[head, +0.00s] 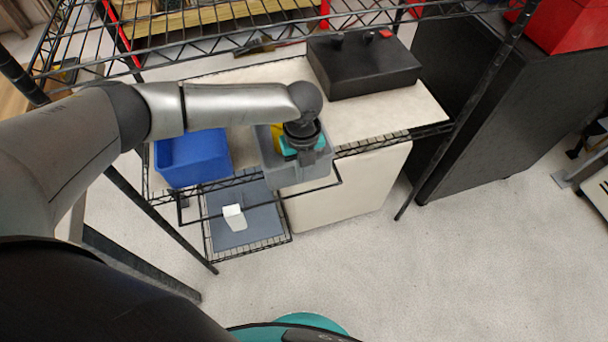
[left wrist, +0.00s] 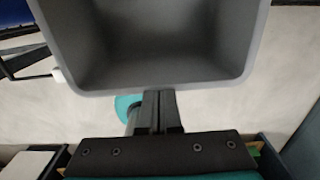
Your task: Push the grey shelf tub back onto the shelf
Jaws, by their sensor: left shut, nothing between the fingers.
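The grey shelf tub (head: 312,172) sits at the front of the wire shelf, between the blue tub and the pale board. Its front part reaches out past the shelf's front edge. In the left wrist view the grey tub (left wrist: 160,74) fills the top, and the part of its inside that shows is empty. My left gripper (left wrist: 158,98) is shut and empty, with its fingertips at the tub's near wall; I cannot tell if they touch. In the head view my left wrist covers part of the tub and the fingertips are hard to make out. My right gripper is not in view.
A blue tub (head: 192,158) stands left of the grey tub. A black box (head: 362,66) stands on the pale board (head: 405,118) at the right. A white block (head: 234,217) lies on the low shelf below. A dark post (head: 450,130) rises at the right.

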